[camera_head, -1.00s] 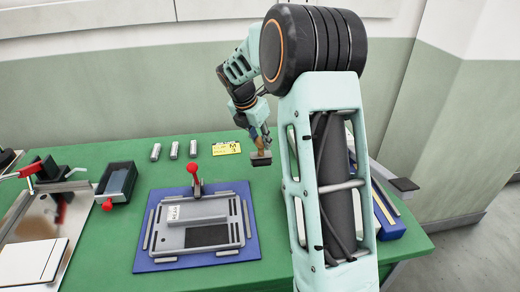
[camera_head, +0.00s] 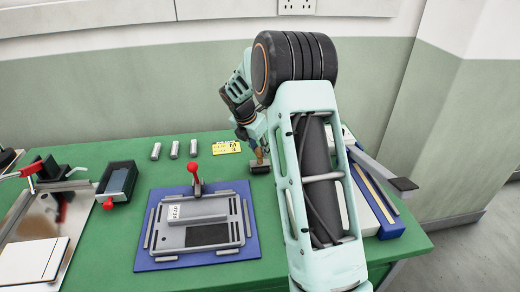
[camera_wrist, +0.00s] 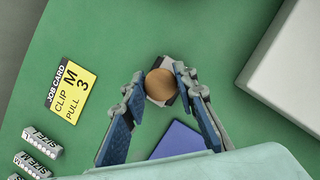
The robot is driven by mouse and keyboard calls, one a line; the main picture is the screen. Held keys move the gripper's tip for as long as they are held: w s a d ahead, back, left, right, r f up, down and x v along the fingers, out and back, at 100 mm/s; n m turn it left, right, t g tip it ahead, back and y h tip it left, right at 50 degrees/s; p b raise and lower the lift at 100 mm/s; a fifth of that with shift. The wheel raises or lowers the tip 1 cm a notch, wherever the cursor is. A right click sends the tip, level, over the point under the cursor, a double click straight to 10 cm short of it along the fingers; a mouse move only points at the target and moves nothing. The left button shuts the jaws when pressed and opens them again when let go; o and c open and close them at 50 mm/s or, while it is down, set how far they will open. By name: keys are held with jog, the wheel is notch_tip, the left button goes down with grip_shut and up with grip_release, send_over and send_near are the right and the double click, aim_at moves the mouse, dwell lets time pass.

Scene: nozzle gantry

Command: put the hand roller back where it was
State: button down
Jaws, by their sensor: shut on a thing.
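The hand roller (camera_head: 259,167) has a brown handle and a dark roller end. It is upright, at or just above the green table top, right of the yellow job card; I cannot tell if it touches. In the wrist view I look down on its round brown handle end (camera_wrist: 160,85). My gripper (camera_head: 257,152) is shut on the handle, and its two fingers stand on either side of it in the wrist view (camera_wrist: 159,90). The lower part of the roller is mostly hidden under the handle there.
The job card (camera_head: 227,147) lies left of the roller. A blue mat (camera_head: 142,262) with a clamped plate fixture lies in front. Several small metal blocks (camera_head: 174,149) stand farther left. A long blue-and-white case (camera_head: 385,226) lies to the right, partly behind my arm.

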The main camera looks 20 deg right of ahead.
jog(key=shift+f, duration=0.25)
jog(key=shift+s+f, duration=0.2)
jog(key=shift+f, duration=0.1)
jog(key=c, duration=1.9)
grip_release()
jog(key=shift+s+f, duration=0.1)
jog(key=shift+f, duration=0.05)
jog(key=o, duration=0.4)
jog(key=shift+w, duration=0.25)
jog(key=shift+c, duration=0.2)
jog(key=shift+r, duration=0.55)
jog(key=v, duration=1.2)
jog(key=shift+r, duration=0.3)
jog(key=shift+w, duration=0.1)
